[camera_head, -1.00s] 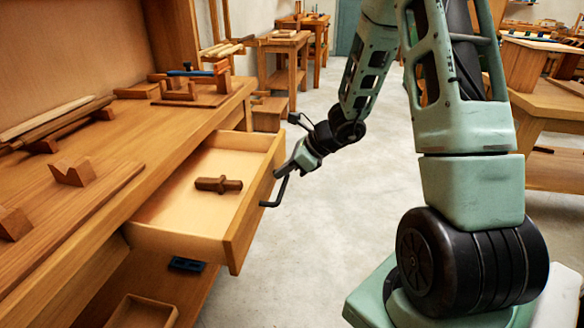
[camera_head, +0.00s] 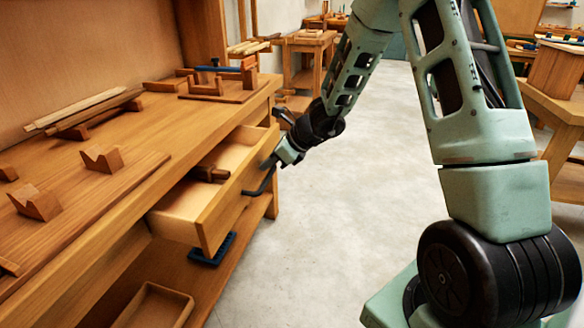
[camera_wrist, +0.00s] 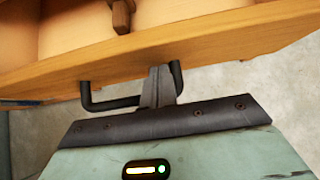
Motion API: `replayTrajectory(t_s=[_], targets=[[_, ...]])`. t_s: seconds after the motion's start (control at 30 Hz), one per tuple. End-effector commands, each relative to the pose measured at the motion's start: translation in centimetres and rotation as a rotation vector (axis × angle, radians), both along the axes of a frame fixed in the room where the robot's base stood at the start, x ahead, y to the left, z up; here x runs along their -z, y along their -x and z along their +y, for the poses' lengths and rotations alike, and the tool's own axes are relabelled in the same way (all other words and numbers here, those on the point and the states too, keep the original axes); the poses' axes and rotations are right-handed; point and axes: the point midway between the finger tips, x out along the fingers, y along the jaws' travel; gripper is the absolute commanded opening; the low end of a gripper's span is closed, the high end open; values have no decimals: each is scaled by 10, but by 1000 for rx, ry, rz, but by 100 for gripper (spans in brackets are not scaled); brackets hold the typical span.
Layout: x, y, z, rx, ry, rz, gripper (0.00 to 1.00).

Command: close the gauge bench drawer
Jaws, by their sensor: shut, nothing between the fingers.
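The gauge bench drawer (camera_head: 212,222) is a light wooden drawer, partly open below the top of the bench (camera_head: 80,222). A dark wooden piece (camera_head: 207,173) lies inside it, partly under the bench top. A black bar handle (camera_head: 262,182) is on the drawer front, and it also shows in the wrist view (camera_wrist: 110,104). My gripper (camera_head: 275,164) is at the drawer front by the handle. In the wrist view its fingers (camera_wrist: 158,80) are together, with nothing between them, beside the handle's right part and close to the front; whether they touch it I cannot tell.
V-shaped wooden blocks (camera_head: 102,158) and long sticks (camera_head: 85,110) lie on the bench top. A lower shelf holds a wooden tray (camera_head: 155,306) and a blue object (camera_head: 212,250). The grey floor (camera_head: 320,240) right of the drawer is clear.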

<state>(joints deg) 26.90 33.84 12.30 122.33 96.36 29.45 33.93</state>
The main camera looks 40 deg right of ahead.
Motion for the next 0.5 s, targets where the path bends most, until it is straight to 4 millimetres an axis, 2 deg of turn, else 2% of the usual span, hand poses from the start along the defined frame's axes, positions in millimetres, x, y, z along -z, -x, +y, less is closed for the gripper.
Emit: replayTrajectory(t_s=[0.03, 0.2, 0.5], targets=[[0, -12, 11, -5, -1, 0, 0], [-1, -46, 38, -4, -1, 0, 0], [-2, -91, 71, -1, -1, 1, 0]])
